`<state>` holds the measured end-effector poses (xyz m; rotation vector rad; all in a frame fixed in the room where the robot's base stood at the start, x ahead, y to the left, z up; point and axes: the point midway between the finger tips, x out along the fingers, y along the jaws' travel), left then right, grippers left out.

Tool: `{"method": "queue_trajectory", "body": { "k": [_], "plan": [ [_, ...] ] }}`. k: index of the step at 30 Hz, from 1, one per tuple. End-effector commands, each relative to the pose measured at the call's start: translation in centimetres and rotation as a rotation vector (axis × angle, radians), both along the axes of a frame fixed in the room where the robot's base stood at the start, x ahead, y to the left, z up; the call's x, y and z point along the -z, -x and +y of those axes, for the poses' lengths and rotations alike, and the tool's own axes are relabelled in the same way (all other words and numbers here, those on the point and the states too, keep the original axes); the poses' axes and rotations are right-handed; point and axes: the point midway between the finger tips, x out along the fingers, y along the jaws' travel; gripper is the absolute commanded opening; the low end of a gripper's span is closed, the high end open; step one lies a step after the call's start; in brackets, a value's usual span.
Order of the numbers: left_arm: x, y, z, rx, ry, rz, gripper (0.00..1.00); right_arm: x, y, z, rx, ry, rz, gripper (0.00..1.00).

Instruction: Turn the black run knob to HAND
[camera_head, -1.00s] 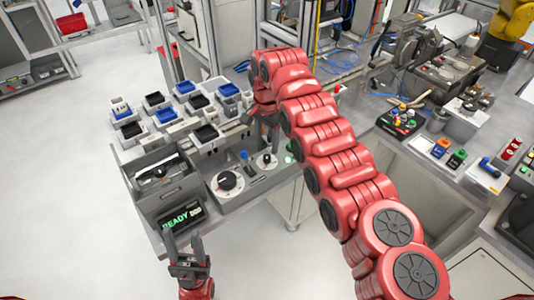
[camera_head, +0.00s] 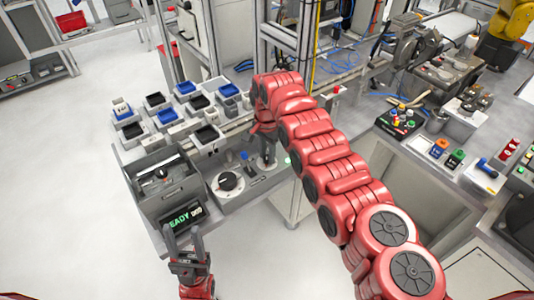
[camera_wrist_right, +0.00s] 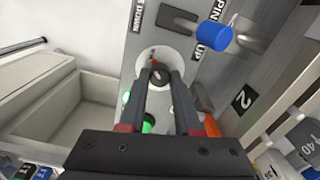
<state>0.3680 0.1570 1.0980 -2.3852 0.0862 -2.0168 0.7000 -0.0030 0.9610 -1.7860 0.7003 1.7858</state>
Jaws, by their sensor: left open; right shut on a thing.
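The black run knob (camera_wrist_right: 160,75) is a small dark knob on a pale round disc, seen in the right wrist view between my fingertips. In the head view it is mostly hidden by my right gripper (camera_head: 267,160), which comes down on it from above. In the right wrist view my right gripper (camera_wrist_right: 160,78) has both fingers against the knob and is shut on it. I cannot read a HAND mark at the disc. My left gripper (camera_head: 183,236) is open and empty, in front of the panel's near edge.
A blue-handled lever (camera_wrist_right: 213,38) and a green button (camera_wrist_right: 147,127) are close to my right fingers. A READY display (camera_head: 185,219) and grey bins stand at the left.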

Motion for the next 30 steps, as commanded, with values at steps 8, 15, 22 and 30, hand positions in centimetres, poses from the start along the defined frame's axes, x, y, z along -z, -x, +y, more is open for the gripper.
{"method": "queue_trajectory", "body": {
  "k": [8,15,22,30],
  "plan": [
    [0.1,0.0,0.0,0.000,0.000,0.000,0.50,0.0,0.0,0.0,-0.003,0.000,0.000,0.00],
    [1.1,0.0,0.0,0.000,0.000,0.000,0.50,0.2,-0.1,0.0,-0.063,-0.002,-0.003,0.00],
    [3.1,0.0,0.0,0.000,0.000,0.000,0.50,0.4,-0.1,0.1,-0.217,-0.002,-0.003,0.00],
    [5.6,0.0,0.0,0.000,0.000,0.000,0.50,0.4,-0.1,0.1,-0.468,-0.001,-0.003,0.00]
  ]
}}
